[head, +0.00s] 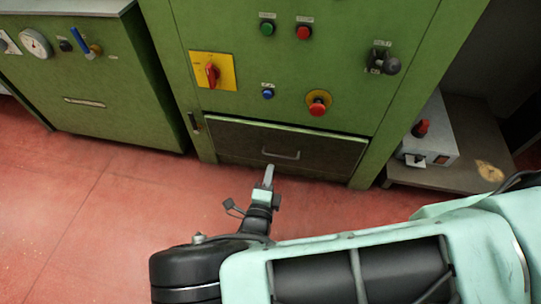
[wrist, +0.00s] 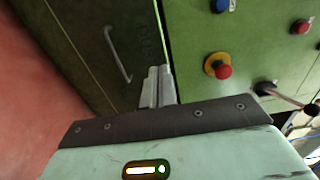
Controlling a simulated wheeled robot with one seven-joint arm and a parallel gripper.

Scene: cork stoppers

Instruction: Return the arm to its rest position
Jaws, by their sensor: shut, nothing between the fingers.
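My gripper (head: 268,176) is shut and empty, at the end of my arm above the red floor in the head view. Its fingertips point up in the picture toward the dark drawer front (head: 285,145) with a grey handle (head: 281,155). In the wrist view my gripper (wrist: 157,72) shows its two grey fingers side by side, with the drawer handle (wrist: 117,54) to their left. No gap shows between the fingers, and nothing is held.
A green cabinet (head: 225,105) carries a red rotary switch (head: 212,73), a red emergency button (head: 318,104) and several small buttons. A second green cabinet (head: 110,125) stands left. A white box (head: 431,140) sits on a low table (head: 470,170) right. Red floor (head: 90,220) lies open at left.

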